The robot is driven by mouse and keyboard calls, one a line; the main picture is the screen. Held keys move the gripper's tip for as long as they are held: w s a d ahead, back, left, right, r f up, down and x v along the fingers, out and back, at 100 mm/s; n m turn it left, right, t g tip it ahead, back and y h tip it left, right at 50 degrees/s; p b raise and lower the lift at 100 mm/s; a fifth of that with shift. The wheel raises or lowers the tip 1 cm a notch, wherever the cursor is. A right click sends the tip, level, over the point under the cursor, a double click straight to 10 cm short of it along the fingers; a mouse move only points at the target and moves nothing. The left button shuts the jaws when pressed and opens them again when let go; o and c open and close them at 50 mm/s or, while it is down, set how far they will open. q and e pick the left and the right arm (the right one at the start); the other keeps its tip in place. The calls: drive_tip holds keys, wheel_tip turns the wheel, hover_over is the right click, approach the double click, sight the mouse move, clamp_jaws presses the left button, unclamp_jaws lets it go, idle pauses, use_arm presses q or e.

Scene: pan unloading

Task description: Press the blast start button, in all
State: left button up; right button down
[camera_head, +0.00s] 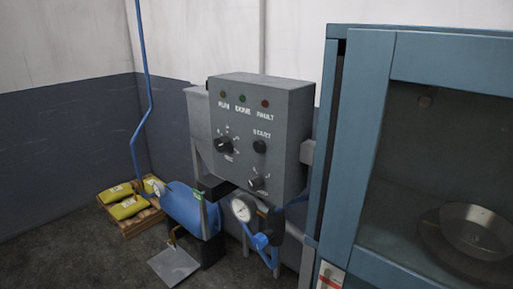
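A grey control box (275,130) stands in the middle of the head view, tilted in the picture. Its face carries a dark round button (259,147) under the label START. Neither of my grippers shows in this view, and nothing touches the button.
A blue cabinet (360,150) with a window fills the right side; a round metal pan (474,232) sits inside. A blue tank (183,208), a gauge (242,209) and hoses are below the box. Yellow bags (128,207) lie on a pallet at the left.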

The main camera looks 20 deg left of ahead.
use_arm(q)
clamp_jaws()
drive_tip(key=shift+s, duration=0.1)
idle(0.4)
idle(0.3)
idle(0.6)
